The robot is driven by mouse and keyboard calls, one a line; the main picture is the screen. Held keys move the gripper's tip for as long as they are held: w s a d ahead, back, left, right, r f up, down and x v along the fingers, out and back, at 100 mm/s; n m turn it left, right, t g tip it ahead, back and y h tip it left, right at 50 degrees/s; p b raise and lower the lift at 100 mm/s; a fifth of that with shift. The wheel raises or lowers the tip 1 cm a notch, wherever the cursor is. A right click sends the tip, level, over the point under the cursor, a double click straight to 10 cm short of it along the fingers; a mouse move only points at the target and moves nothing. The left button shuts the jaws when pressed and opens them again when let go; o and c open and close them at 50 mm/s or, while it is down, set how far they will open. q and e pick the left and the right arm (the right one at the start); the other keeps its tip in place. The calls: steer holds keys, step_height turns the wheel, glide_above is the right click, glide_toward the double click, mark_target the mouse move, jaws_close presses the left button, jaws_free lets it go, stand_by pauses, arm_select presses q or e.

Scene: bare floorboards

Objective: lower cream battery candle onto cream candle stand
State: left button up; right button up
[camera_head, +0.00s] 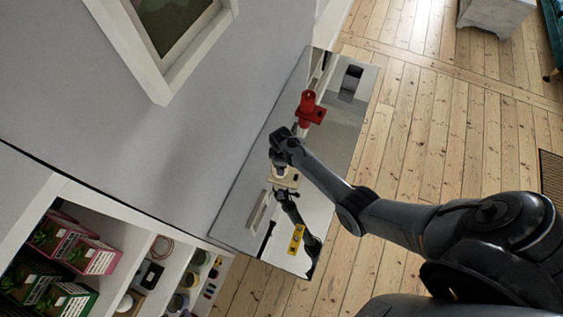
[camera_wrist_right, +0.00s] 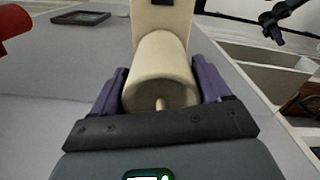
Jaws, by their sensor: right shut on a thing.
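The cream battery candle (camera_wrist_right: 165,65) is between the purple fingers of my right gripper (camera_wrist_right: 163,92), which is shut on it. In the head view my right gripper (camera_head: 281,157) is over the glossy tabletop. The candle (camera_head: 280,170) shows there only as a small pale piece below it. The cream candle stand (camera_head: 287,181) is directly at the candle's far end; in the wrist view the stand (camera_wrist_right: 147,16) is a flat cream piece beyond it. I cannot tell whether candle and stand touch.
A red candle on a red stand (camera_head: 309,110) stands farther up the glossy table (camera_head: 340,135). A yellow object (camera_head: 296,239) lies near its lower end, beside a dark arm-like shape, seemingly a reflection. A grey wall runs along the left; shelves (camera_head: 130,240) stand lower left.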

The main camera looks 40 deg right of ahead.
steer(key=shift+f, duration=0.1)
stand_by(0.7)
steer(key=shift+f+b, duration=0.5)
steer(key=shift+f, duration=0.25)
steer(key=shift+f+b, duration=0.5)
steer(key=shift+f, duration=0.15)
steer(key=o, duration=1.1)
